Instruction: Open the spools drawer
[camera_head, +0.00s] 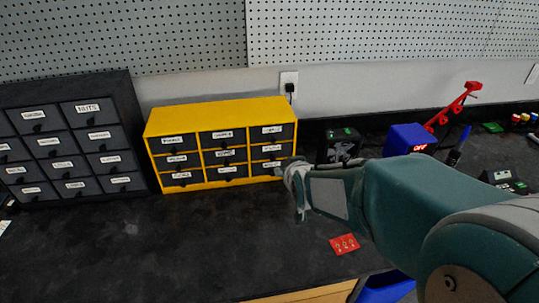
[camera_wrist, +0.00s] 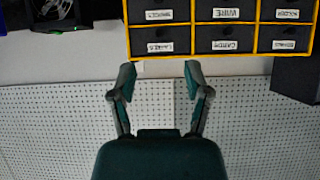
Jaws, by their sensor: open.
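A yellow cabinet (camera_head: 218,107) with black labelled drawers stands on the dark bench, left of centre in the head view. All its visible drawers look shut. The labels are too small and blurred for me to tell surely which drawer is spools. My gripper (camera_head: 291,176) is at the cabinet's lower right corner in the head view and covers part of that corner. In the wrist view my gripper (camera_wrist: 160,70) is open and empty, its fingers apart, with the cabinet's yellow frame (camera_wrist: 215,58) just beyond the fingertips. I see no contact with any drawer.
A black drawer cabinet (camera_head: 70,149) stands at the left. A black box (camera_head: 338,146) and a blue box (camera_head: 406,139) stand right of the yellow cabinet. A red card (camera_head: 344,244) lies on the bench. The bench (camera_head: 150,250) in front of the cabinets is mostly clear.

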